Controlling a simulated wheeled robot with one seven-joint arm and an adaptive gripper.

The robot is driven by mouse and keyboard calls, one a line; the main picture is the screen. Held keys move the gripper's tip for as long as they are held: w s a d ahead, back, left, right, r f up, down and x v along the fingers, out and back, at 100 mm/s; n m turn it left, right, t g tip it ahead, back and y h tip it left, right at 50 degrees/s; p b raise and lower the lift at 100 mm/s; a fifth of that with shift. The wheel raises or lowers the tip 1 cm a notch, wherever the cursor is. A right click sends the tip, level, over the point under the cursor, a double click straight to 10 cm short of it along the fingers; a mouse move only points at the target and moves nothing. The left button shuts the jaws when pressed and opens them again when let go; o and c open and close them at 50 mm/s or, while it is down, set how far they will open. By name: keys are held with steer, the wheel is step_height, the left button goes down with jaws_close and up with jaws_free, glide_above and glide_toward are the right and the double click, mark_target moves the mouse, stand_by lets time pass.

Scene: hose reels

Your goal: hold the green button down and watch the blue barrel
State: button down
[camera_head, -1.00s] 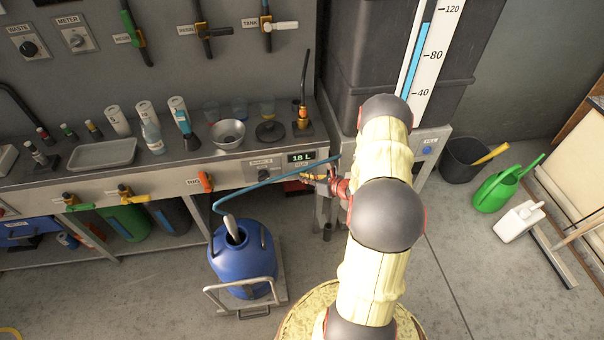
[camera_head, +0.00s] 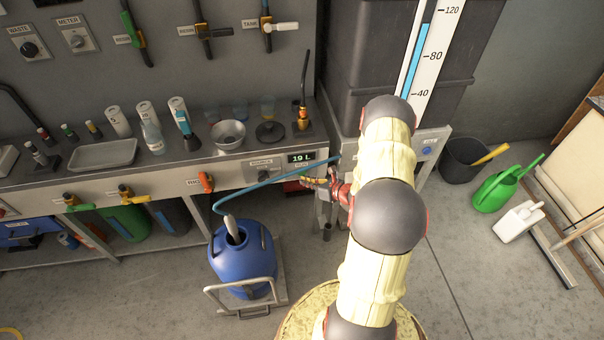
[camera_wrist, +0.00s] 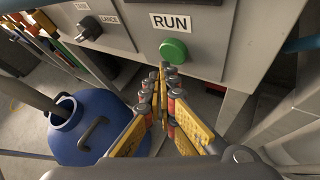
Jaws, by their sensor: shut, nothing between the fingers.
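The green button (camera_wrist: 174,50) sits under a RUN label on the grey panel in the wrist view. I cannot make it out in the head view. My gripper (camera_wrist: 163,67) is shut and empty, its tips just below the button's face; a small gap seems to show, but contact is hard to tell. In the head view my gripper (camera_head: 306,182) is by the bench's front panel. The blue barrel (camera_head: 232,270) stands upright on a trolley, with a hose nozzle (camera_head: 232,228) in its mouth. It also shows in the wrist view (camera_wrist: 75,145). Its liquid level is hidden.
The display (camera_head: 300,158) reads 19 L. A blue hose (camera_head: 262,184) runs from the panel to the barrel. The tank gauge (camera_head: 424,50) stands behind my arm. A dark bin (camera_head: 462,165) and a green watering can (camera_head: 494,192) are at the right. Open floor lies between.

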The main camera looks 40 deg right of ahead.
stand_by(0.3)
steer(key=s+a, duration=0.1)
steer(key=s, duration=0.2)
steer(key=s+a, duration=0.1)
steer(key=shift+s+a+p, duration=0.15)
steer(key=shift+a+p, duration=0.2)
steer(key=shift+p, duration=0.05)
stand_by(0.5)
